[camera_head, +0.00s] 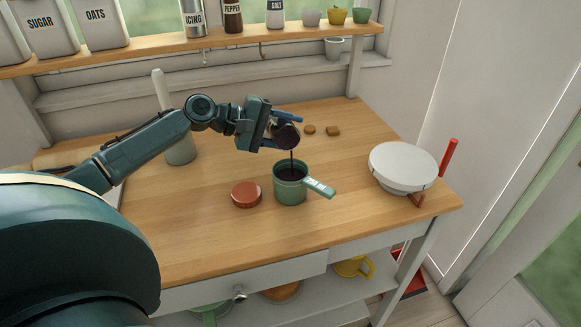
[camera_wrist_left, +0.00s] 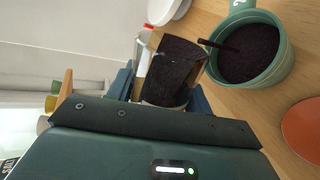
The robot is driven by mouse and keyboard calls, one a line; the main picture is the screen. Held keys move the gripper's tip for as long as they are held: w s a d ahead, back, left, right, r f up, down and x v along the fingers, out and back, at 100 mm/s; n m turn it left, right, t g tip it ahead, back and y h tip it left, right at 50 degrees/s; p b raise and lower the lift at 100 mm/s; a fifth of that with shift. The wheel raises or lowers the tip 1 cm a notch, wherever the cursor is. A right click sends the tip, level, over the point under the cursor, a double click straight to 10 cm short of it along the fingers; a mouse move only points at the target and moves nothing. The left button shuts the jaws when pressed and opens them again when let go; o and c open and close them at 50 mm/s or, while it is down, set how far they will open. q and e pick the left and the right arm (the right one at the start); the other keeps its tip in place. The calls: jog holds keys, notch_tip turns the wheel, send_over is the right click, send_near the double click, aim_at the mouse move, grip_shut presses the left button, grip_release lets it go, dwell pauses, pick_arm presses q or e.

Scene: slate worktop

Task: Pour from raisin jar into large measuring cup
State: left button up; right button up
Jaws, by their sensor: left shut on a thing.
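My left gripper (camera_head: 282,130) is shut on the raisin jar (camera_head: 287,136), a small vessel with dark contents, and holds it tilted above the worktop. A thin dark stream runs from its mouth down into the large measuring cup (camera_head: 290,190), a green cup with a labelled handle pointing right. The cup stands upright and holds dark contents. In the left wrist view the jar (camera_wrist_left: 172,72) lies between the fingers, its mouth towards the cup (camera_wrist_left: 283,62), and the dark stream crosses the cup's rim. My right gripper is not in view.
A red-brown lid (camera_head: 246,194) lies left of the cup. Two small brown pieces (camera_head: 332,131) lie behind the jar. A grey-green container (camera_head: 180,148) stands behind my left arm. A shelf (camera_head: 160,49) with canisters runs along the back.

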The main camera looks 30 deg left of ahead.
pick_arm(q)
jog(key=shift+r, duration=0.15)
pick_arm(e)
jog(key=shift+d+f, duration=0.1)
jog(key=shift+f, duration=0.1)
pick_arm(q)
jog(key=shift+d+f+m, duration=0.1)
jog(key=shift+f+m, duration=0.1)
jog(key=shift+m, duration=0.1)
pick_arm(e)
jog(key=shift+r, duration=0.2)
pick_arm(q)
jog(key=shift+s+f+m+t+y, duration=0.1)
jog(key=shift+f+m+t+y, duration=0.15)
jog(key=shift+m+t+y, duration=0.05)
dwell(0.7)
jog(key=shift+s+d+r+m+y+p, duration=0.1)
jog(key=shift+d+r+m+y+p, duration=0.15)
jog(key=shift+m+p, duration=0.25)
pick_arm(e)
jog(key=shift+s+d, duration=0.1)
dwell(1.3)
